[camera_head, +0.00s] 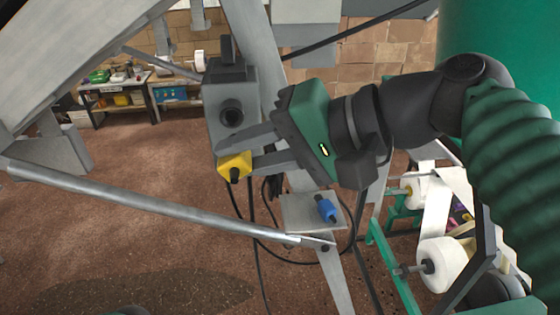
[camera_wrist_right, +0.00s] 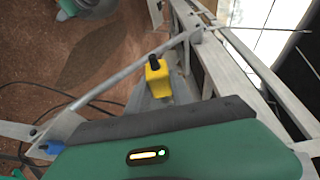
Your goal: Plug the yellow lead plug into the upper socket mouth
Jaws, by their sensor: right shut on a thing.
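The yellow lead plug (camera_head: 234,166) is held at the fingertips of my right gripper (camera_head: 238,155), which is shut on it. Its dark end points down in the head view. The plug also shows in the right wrist view (camera_wrist_right: 158,82), beyond the green gripper body. The grey socket box (camera_head: 218,97) stands upright just above the plug in the head view. One dark round socket mouth (camera_head: 231,114) shows on its face. The plug is below this mouth and outside it. The gripper fingers cover the lower part of the box. My left gripper is not in view.
A blue plug (camera_head: 327,209) lies on a small grey plate (camera_head: 296,222) below my right gripper. A slanting metal bar (camera_head: 150,202) crosses the front left. Dark cables hang below the box. White rolls (camera_head: 442,259) on a green frame stand at right.

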